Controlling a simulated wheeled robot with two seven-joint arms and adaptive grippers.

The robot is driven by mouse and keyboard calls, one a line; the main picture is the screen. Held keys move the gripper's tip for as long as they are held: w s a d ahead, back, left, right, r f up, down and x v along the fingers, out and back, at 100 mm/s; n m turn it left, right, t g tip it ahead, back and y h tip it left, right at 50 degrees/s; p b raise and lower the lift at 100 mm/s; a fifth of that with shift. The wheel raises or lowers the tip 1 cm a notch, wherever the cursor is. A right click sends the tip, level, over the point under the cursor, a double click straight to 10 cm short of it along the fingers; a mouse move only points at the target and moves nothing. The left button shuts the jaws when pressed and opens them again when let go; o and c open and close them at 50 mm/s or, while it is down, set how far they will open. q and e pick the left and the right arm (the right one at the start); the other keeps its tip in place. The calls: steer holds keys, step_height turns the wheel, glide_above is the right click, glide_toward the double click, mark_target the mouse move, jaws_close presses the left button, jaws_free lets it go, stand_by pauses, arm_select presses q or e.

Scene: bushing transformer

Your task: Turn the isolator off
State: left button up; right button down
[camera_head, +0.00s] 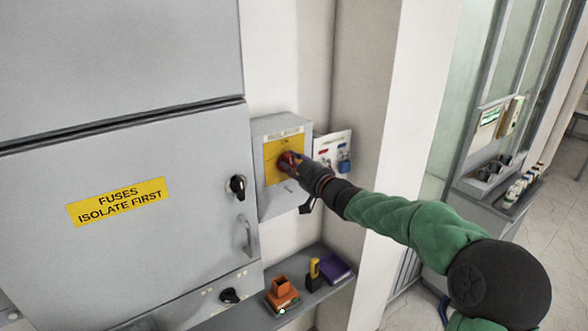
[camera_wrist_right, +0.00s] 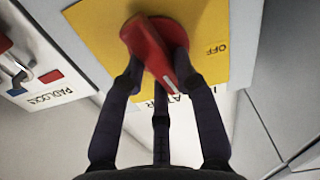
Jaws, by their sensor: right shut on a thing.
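The isolator (camera_head: 263,190) is a grey box on the wall to the right of the large grey cabinet, with a yellow plate (camera_head: 272,168) on its front. Its red rotary handle (camera_head: 287,161) is at the middle of the plate. In the right wrist view the red handle (camera_wrist_right: 150,55) lies tilted, and the word OFF shows on the yellow plate (camera_wrist_right: 100,30) to its right. My right gripper (camera_head: 297,166) is shut on the red handle, its dark fingers on both sides of it in the wrist view (camera_wrist_right: 160,65). My left gripper is not in view.
The grey cabinet (camera_head: 130,240) carries a "FUSES ISOLATE FIRST" label (camera_head: 118,201) and black knobs. A padlock board (camera_head: 333,150) hangs just right of the isolator. A shelf (camera_head: 245,318) below holds an orange item (camera_head: 282,294), a yellow-black item (camera_head: 314,274) and a purple box (camera_head: 335,268).

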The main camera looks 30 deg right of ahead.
steer(key=n+b, duration=0.3)
steer(key=shift+a+f+n, duration=0.15)
steer(key=shift+a+n, duration=0.1)
steer(key=shift+n, duration=0.15)
steer(key=n+b, duration=0.2)
steer(key=n, duration=0.1)
steer(key=shift+a+n, duration=0.2)
steer(key=shift+n, duration=0.1)
steer(key=shift+a+f+n+b, duration=0.15)
steer(key=shift+n+b, duration=1.1)
steer(key=shift+n, duration=0.75)
steer(key=shift+a+f+n+b, duration=0.15)
steer(key=shift+n+b, duration=1.1)
steer(key=shift+n, duration=0.75)
steer(key=c, duration=0.9)
jaws_free()
steer(key=shift+c, duration=0.2)
steer(key=shift+s+r, duration=0.1)
